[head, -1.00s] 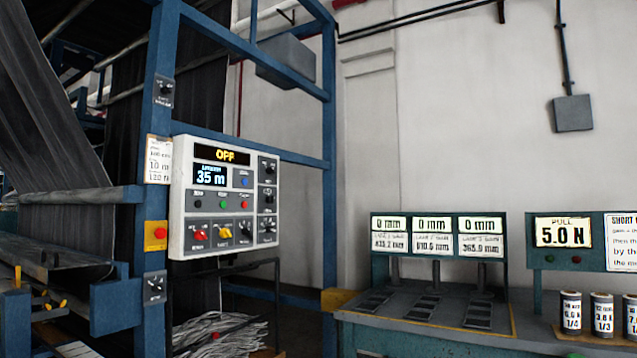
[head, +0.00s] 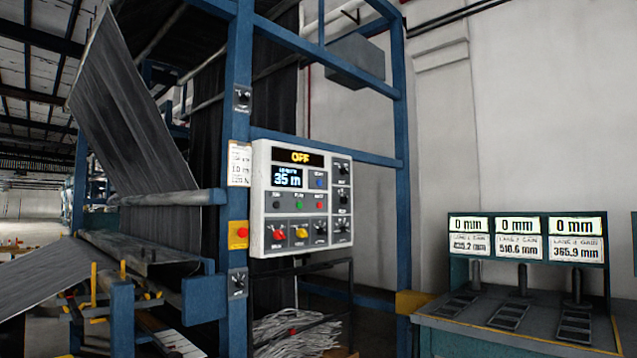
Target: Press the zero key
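The white control panel (head: 256,215) is fixed to a blue machine post left of the middle in the head view. Its top display (head: 301,157) reads OFF and the screen (head: 287,178) below reads 35 m. Under the screen sit a dark button (head: 276,204), a green button (head: 299,205) and a red button (head: 319,205). A blue button (head: 319,183) is to the right of the screen. The small labels are too blurred to tell for sure which key is zero. Neither of my grippers is in view.
A gauge bench (head: 460,333) with three displays (head: 519,226) reading 0 mm stands at the right. A yellow box with a red button (head: 238,235) is on the post. Grey sheet (head: 130,110) runs through the frame at left. Pale strips (head: 290,330) lie below the panel.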

